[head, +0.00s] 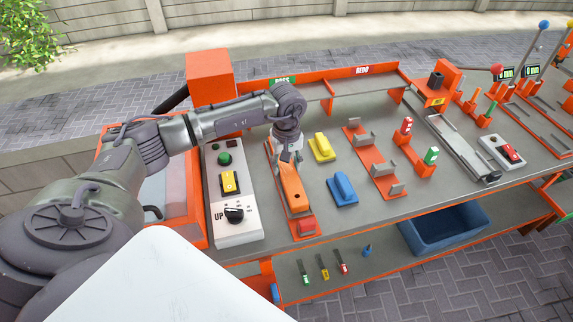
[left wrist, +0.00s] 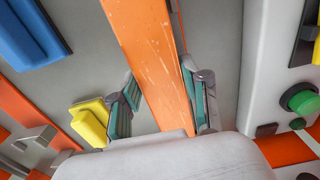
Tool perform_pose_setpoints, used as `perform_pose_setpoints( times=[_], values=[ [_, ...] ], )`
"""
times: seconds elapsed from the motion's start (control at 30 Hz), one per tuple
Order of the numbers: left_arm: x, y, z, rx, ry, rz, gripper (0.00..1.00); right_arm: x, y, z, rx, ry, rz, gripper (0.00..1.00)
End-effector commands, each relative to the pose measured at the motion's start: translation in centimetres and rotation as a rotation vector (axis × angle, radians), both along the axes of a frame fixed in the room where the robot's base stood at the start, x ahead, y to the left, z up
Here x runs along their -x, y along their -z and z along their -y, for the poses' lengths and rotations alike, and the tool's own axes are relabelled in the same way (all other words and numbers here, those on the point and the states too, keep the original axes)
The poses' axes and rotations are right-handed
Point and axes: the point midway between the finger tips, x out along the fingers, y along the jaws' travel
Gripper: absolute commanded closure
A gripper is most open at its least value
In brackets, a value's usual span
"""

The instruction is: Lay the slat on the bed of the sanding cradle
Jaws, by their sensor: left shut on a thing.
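The orange slat (head: 294,190) is long and flat, with scuffed edges. My left gripper (head: 290,158) is shut on it near its far end, pointing down. In the left wrist view the slat (left wrist: 150,45) runs between the two teal-padded fingers (left wrist: 163,103). My right gripper is not in view.
A yellow block (head: 321,148) and a blue block (head: 342,190) stand between slat and rack. A white control box (head: 229,205) is close on the left. A grey rail (head: 450,135) lies farther right; a blue bin (head: 440,232) is below the bench front.

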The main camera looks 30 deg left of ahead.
Motion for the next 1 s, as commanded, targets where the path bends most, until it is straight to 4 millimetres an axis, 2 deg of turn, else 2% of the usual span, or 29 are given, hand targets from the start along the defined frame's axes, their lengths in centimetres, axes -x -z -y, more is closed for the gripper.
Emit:
perform_pose_setpoints(
  times=[0.13,0.17,0.3,0.67,0.77,1.0],
  values=[
    [-0.1,0.3,0.0,0.0,-0.001,0.001,1.0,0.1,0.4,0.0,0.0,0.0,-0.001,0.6],
    [-0.1,0.2,0.0,0.001,-0.001,0.002,0.49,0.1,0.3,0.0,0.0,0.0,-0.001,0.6],
    [0.0,0.2,0.0,0.0,0.0,0.001,0.25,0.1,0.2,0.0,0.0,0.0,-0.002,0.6],
    [0.0,0.1,0.0,0.0,0.0,0.0,0.24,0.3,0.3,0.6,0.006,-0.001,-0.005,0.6],
    [-0.1,-0.9,0.0,0.0,0.0,0.003,0.24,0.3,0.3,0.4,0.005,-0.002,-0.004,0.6],
    [-0.1,-5.8,-0.1,0.0,0.0,0.006,0.24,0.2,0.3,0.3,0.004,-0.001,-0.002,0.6]
  ],
)
